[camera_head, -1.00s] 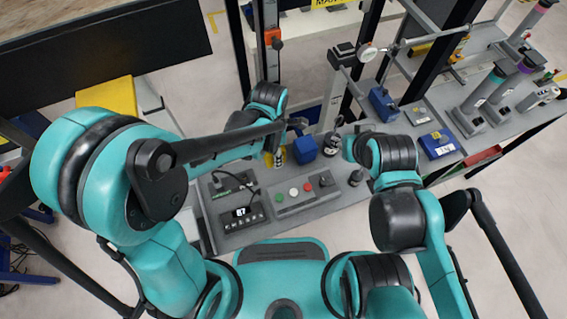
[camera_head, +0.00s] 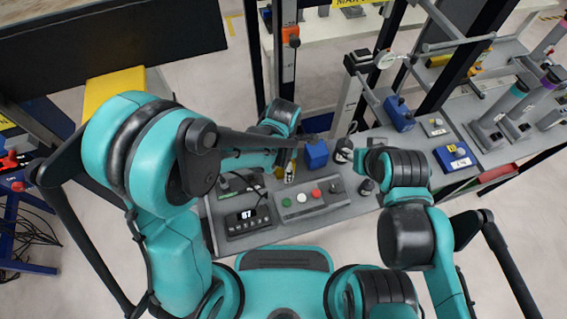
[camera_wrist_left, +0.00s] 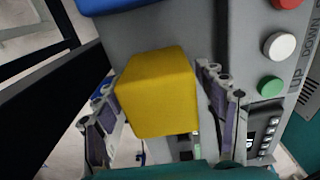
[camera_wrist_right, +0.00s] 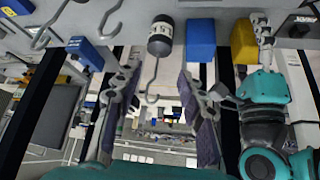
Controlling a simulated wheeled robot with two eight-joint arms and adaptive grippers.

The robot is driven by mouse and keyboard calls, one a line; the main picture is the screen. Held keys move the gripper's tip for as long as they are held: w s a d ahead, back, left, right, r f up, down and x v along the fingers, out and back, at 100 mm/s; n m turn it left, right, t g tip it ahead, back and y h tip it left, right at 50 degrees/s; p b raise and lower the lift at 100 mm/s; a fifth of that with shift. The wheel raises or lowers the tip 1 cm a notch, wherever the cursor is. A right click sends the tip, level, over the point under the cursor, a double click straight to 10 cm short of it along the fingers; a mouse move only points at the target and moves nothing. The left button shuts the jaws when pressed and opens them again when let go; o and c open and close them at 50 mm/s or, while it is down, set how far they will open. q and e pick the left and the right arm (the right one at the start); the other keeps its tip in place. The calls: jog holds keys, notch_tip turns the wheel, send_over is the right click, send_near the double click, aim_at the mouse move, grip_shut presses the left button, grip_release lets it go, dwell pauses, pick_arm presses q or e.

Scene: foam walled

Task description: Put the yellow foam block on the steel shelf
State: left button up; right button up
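The yellow foam block (camera_wrist_left: 158,95) is between the two fingers of my left gripper (camera_wrist_left: 157,80) in the left wrist view. The fingers are spread, one on each side, close to it; I cannot make out firm contact. The block (camera_wrist_right: 243,42) also shows in the right wrist view beside the blue block (camera_wrist_right: 201,40). In the head view my left gripper (camera_head: 288,150) partly hides it. My right gripper (camera_wrist_right: 157,70) is open and empty, near a dark cylinder with a hook (camera_wrist_right: 160,38). I cannot tell for sure which surface is the steel shelf.
The grey bench holds a control box with buttons (camera_head: 312,197) and a display unit (camera_head: 247,219) close to the block. The blue block (camera_head: 316,154) stands right of my left gripper. Black uprights and a blue device (camera_head: 399,113) are at the right.

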pick_arm(q)
jog(key=shift+r, duration=0.1)
jog(key=shift+r+p, duration=0.3)
notch_tip(320, 180, up, 12)
jog(key=p, duration=0.4)
jog(key=shift+f, duration=0.2)
jog(key=s+a+r+m+t, duration=0.2)
jog(key=a+r+m+t, duration=0.1)
jog(key=a+m, duration=0.5)
jog(key=s+a+r+m+t, duration=0.3)
jog(key=a+r+m, duration=0.3)
jog(key=a+m, duration=0.3)
jog(key=m+t, duration=0.1)
jog(key=m, duration=0.3)
jog(key=shift+s+r+m, duration=0.15)
jog(key=shift+s+m, duration=0.1)
jog(key=shift+m, duration=0.05)
jog(key=shift+a, duration=0.1)
jog(key=shift+f+b, duration=0.4)
jog(key=shift+f, duration=0.15)
